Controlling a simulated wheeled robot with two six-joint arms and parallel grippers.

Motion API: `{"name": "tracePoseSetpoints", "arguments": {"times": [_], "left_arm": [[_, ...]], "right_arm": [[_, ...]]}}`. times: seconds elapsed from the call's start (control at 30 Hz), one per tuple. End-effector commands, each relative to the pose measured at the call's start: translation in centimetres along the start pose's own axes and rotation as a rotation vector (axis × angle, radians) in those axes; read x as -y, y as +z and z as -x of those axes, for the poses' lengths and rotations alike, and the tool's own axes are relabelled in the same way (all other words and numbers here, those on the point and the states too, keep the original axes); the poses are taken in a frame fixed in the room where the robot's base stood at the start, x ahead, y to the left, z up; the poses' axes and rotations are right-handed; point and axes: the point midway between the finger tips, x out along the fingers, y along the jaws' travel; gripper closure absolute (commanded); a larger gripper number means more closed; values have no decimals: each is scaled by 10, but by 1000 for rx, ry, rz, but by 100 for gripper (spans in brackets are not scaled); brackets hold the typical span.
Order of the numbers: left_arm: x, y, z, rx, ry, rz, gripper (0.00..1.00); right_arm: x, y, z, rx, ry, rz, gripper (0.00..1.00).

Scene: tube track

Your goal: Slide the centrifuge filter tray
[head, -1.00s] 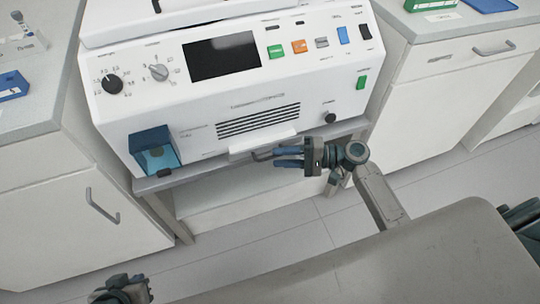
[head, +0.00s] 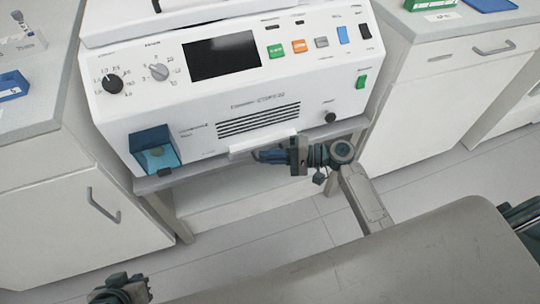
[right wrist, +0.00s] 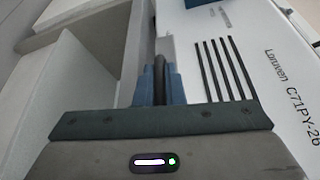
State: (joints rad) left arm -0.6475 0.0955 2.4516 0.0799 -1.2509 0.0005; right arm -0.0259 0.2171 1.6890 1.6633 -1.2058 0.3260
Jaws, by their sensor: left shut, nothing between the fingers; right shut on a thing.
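The white filter tray (head: 265,143) sits at the lower front of the white centrifuge (head: 150,105), below the vent slots, and juts out slightly. My right gripper (head: 262,156) reaches it from the right. Its blue fingers are shut on the tray's dark handle, which they mostly hide in the head view. In the right wrist view the dark handle (right wrist: 160,72) stands between the blue fingers (right wrist: 158,92). My left gripper (head: 120,292) is at the bottom left edge of the head view, shut and empty, away from the machine.
The centrifuge stands on a grey bench shelf (head: 155,184) with an open space below. A blue box-like part (head: 152,148) is at its lower left front. Cabinets with handles (head: 103,207) flank it on both sides. Floor (head: 285,245) shows in front.

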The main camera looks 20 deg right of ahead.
Motion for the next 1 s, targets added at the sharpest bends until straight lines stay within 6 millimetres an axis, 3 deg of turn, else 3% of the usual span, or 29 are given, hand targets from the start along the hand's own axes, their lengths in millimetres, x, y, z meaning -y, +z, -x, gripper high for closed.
{"name": "tracePoseSetpoints", "arguments": {"times": [0.33,0.67,0.7,0.77,1.0], "left_arm": [[-8,0,-12,-87,33,27,100],[-9,-2,-12,-97,36,28,100],[-9,-2,-12,-97,36,28,100],[-9,-2,-12,-97,36,28,100],[-9,-2,-12,-97,36,28,100]], "right_arm": [[6,-32,-13,0,0,1,100],[9,-36,-14,-3,1,2,100],[9,-36,-14,-4,0,3,83],[9,-36,-14,-4,0,2,71],[8,-35,-14,-1,1,1,69]]}}
